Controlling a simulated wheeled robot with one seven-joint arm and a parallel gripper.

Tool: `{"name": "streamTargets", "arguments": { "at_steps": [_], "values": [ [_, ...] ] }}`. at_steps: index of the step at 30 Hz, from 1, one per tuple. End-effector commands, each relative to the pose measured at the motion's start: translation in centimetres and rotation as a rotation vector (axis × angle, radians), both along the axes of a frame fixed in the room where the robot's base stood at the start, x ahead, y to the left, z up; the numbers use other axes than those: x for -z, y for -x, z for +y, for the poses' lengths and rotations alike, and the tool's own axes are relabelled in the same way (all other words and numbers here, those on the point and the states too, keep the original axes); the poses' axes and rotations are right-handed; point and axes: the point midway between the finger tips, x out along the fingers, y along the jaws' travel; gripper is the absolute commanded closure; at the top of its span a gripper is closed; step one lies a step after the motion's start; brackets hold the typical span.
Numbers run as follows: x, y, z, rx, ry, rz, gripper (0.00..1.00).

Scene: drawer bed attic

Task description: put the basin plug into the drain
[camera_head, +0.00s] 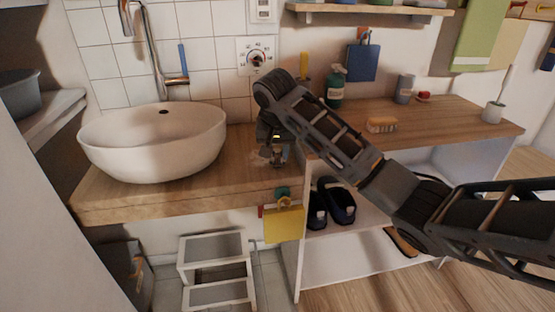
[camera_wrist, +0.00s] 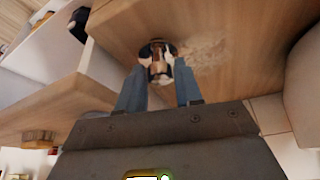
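The basin (camera_head: 150,150) is a white oval bowl on the wooden counter at the left. A small dark hole (camera_head: 163,112) shows on its inner back wall; the bottom of the bowl is hard to make out. My gripper (camera_head: 275,150) points down at the counter, right of the basin. In the wrist view, its two blue-grey fingers (camera_wrist: 159,82) stand apart. A small shiny metal piece, seemingly the basin plug (camera_wrist: 157,62), is at the fingertips, over or on the wood. I cannot tell whether the fingers touch it.
A chrome tap (camera_head: 160,60) rises behind the basin. A yellow cloth (camera_head: 284,222) hangs at the front edge, near a step stool (camera_head: 214,245).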

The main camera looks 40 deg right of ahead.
Motion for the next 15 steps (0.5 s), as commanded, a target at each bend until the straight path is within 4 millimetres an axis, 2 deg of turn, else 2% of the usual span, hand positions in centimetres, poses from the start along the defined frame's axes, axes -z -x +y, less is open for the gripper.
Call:
{"name": "streamTargets", "arguments": {
  "at_steps": [1,10,15],
  "values": [
    [-0.01,-0.01,0.01,0.000,0.000,0.000,0.70],
    [-0.01,-0.01,0.01,0.000,0.000,0.000,0.99],
    [-0.02,0.00,0.01,0.000,0.000,0.000,1.00]
  ]
}}
